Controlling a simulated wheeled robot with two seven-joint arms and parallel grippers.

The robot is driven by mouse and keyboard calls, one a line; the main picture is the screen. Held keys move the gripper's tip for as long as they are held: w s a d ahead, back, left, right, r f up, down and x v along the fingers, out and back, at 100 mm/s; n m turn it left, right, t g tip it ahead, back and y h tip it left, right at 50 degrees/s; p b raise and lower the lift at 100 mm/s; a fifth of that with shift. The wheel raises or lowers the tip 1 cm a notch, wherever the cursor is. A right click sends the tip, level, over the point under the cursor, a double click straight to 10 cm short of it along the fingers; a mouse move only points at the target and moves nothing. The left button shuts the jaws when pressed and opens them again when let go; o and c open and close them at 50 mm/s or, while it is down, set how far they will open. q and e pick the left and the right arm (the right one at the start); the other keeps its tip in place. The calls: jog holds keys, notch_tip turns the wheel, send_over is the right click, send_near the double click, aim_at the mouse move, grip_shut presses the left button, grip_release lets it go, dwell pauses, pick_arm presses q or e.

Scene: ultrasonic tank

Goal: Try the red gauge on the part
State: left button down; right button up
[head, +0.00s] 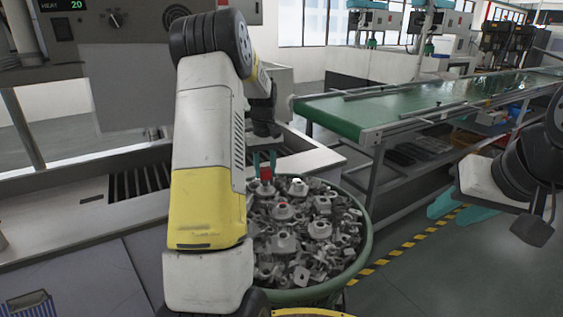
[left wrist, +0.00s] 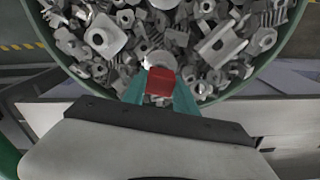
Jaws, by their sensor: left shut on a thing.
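The red gauge (left wrist: 160,86) is a small red block between the teal fingers of my left gripper (left wrist: 160,92), which is shut on it. In the head view the red gauge (head: 266,173) shows just below the fingers of my left gripper (head: 264,161), over the far left side of a bin of grey parts. A round grey part (left wrist: 161,60) lies right by the gauge in the left wrist view; I cannot tell whether they touch. Which part is meant is unclear. My right gripper (head: 453,211) is at the right, its teal fingers apart and empty.
The round green bin (head: 366,240) is full of loose grey metal parts. A steel tank counter (head: 90,200) stands to its left. A green conveyor (head: 430,100) runs behind at the right. Yellow-black tape (head: 400,247) marks the floor beside the bin.

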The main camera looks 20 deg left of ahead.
pick_arm(q)
jog(key=shift+f, duration=0.6)
dwell(1.4)
jog(key=shift+r, duration=0.1)
jog(key=shift+r, duration=1.5)
jog(key=shift+f, duration=0.1)
jog(key=shift+f, duration=1.1)
jog(key=shift+f, duration=0.4)
dwell(0.4)
jog(key=shift+r, duration=0.15)
jog(key=shift+r, duration=1.45)
jog(key=shift+r, duration=0.1)
